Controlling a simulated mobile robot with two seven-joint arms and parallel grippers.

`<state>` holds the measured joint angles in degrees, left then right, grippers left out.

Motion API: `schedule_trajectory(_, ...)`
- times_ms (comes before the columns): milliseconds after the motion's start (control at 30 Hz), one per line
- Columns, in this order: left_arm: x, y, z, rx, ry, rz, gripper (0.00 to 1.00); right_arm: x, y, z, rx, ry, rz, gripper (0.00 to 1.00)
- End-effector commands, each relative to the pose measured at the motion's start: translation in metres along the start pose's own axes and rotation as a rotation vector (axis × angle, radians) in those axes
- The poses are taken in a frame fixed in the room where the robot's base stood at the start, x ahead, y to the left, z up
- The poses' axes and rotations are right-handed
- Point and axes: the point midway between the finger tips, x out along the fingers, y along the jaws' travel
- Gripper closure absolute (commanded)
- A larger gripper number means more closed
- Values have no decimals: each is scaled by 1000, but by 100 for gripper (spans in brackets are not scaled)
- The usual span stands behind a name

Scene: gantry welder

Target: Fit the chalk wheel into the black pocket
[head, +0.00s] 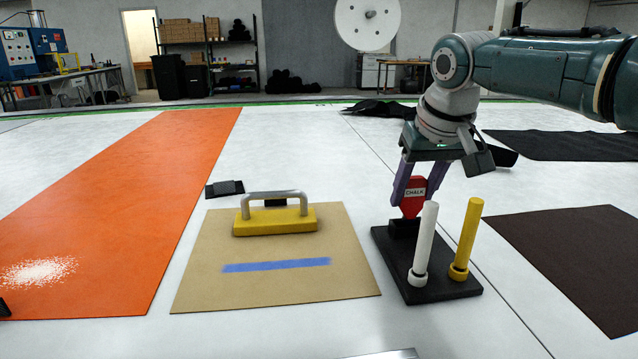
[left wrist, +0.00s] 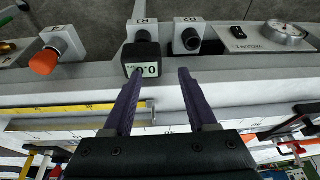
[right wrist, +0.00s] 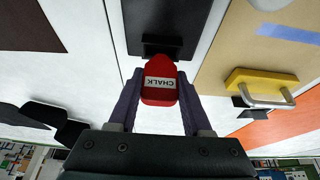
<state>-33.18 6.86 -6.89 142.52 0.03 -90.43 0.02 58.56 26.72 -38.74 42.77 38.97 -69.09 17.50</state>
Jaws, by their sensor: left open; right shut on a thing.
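The chalk wheel is a red body with a white CHALK label (head: 412,206); it also shows in the right wrist view (right wrist: 160,94). My right gripper (head: 418,193) is shut on it, with a purple finger on either side. The black pocket (head: 404,229) is a small block at the back of a black stand (head: 440,288). The red lower end is at the pocket's top; I cannot tell how deep it sits. In the right wrist view, the pocket (right wrist: 162,46) lies just beyond the wheel. My left gripper (left wrist: 156,75) is open and empty, seen only in its wrist view.
A white stick (head: 426,240) and a yellow stick (head: 467,235) stand upright on the stand. Left of it, a yellow block with a metal handle (head: 275,222) rests on a tan board (head: 280,290). A grey rail with a black display block (left wrist: 141,58) faces my left gripper.

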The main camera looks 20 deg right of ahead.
Motion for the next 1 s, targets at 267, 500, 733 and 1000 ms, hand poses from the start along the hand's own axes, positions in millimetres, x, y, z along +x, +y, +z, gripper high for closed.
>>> schedule_trajectory(267,4,0,-2,1,14,-1,43,8,0,3,0,0,0,100)
schedule_trajectory(500,6,0,-3,2,26,-1,43,14,0,6,1,0,0,100)
schedule_trajectory(733,8,0,-6,2,39,-2,43,19,0,8,0,0,0,100)
schedule_trajectory(1000,9,0,-7,2,52,-2,43,26,0,10,0,1,0,100)
